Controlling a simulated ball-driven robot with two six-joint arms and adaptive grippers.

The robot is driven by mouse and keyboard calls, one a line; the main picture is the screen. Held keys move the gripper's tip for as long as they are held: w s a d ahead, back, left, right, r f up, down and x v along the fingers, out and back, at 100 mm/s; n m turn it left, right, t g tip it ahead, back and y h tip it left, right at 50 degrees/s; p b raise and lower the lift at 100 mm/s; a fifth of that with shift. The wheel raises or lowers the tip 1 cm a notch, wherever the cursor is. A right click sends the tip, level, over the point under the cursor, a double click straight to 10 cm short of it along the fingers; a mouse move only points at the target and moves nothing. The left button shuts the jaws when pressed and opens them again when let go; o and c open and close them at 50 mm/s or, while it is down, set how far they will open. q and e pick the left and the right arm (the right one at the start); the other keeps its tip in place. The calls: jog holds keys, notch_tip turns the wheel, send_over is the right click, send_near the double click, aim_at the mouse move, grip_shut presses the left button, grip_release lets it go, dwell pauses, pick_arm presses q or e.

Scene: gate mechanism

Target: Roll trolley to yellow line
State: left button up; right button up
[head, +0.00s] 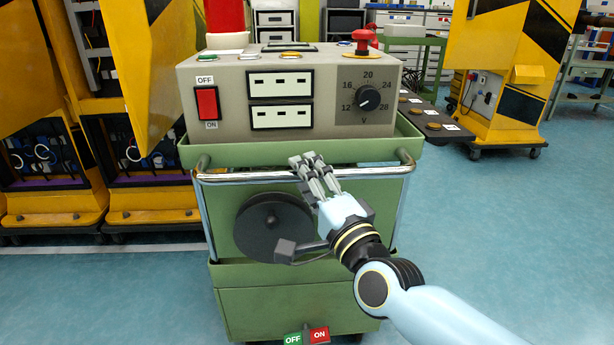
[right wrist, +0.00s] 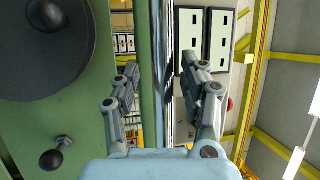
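The green trolley (head: 290,285) stands right in front of me in the head view. A chrome handle bar (head: 240,179) runs across its near side, below the upper tray. My right gripper (head: 307,161) is at the middle of this bar. In the right wrist view its two fingers (right wrist: 164,72) are spread, with the chrome bar (right wrist: 169,40) and green tray edge between them. I cannot tell whether either finger touches the bar. My left gripper is not in view. No yellow line shows on the visible floor.
A grey control box (head: 225,75) sits on the trolley's top. A dark round reel (head: 272,225) hangs on its front. Yellow-black gate machinery (head: 150,60) stands at left, and another wheeled yellow unit (head: 500,70) at right. Blue floor (head: 480,230) is clear at right.

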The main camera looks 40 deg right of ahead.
jog(key=shift+r, duration=0.1)
jog(key=v, duration=1.2)
jog(key=shift+w, duration=0.1)
dwell(0.4)
